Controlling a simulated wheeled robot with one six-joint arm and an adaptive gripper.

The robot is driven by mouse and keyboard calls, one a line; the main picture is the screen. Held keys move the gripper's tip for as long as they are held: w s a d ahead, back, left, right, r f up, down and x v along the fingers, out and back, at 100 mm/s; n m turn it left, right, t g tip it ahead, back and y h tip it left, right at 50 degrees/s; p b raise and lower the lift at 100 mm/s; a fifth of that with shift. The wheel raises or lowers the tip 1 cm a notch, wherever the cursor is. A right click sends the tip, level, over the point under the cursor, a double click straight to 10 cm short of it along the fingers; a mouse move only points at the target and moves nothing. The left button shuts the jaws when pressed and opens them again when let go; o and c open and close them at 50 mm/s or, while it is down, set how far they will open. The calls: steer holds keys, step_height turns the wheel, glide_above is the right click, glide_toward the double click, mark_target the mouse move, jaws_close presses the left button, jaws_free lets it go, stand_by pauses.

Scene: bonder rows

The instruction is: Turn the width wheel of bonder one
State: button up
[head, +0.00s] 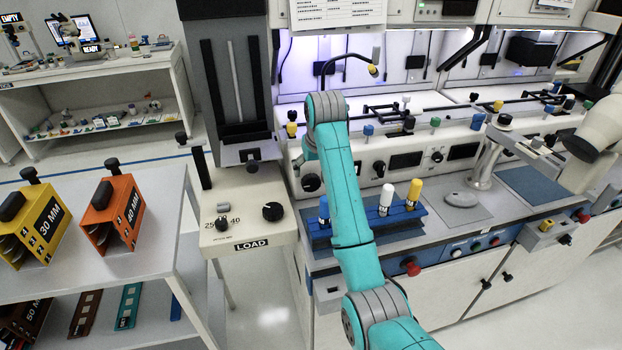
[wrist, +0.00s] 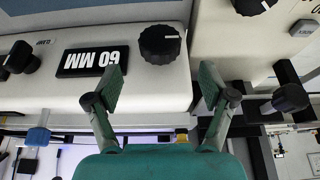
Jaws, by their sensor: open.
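The width wheel of bonder one, a black ribbed knob with a white mark, is on the pale front panel beside a black 60 MM plate (wrist: 92,60), in the wrist view (wrist: 160,44). The lettering appears upside down there. In the head view the wheel (head: 311,183) shows just left of my teal arm at the bonder's left end. My gripper (wrist: 162,84) is open and empty. Its two fingers stand apart, with the wheel in the gap between the tips in the picture and apparently beyond them. In the head view my arm mostly hides the gripper and the plate.
Left of the bonder stands the LOAD unit (head: 251,244) with its own black knob (head: 272,211). A blue rack (head: 398,215) with white and yellow knobs sits on the bonder's front ledge. A grey cart (head: 150,258) carries yellow and orange magazines. The floor between is clear.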

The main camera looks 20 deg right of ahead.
mark_target(312, 177)
steer(key=shift+x, duration=3.2)
steer(key=c, duration=1.2)
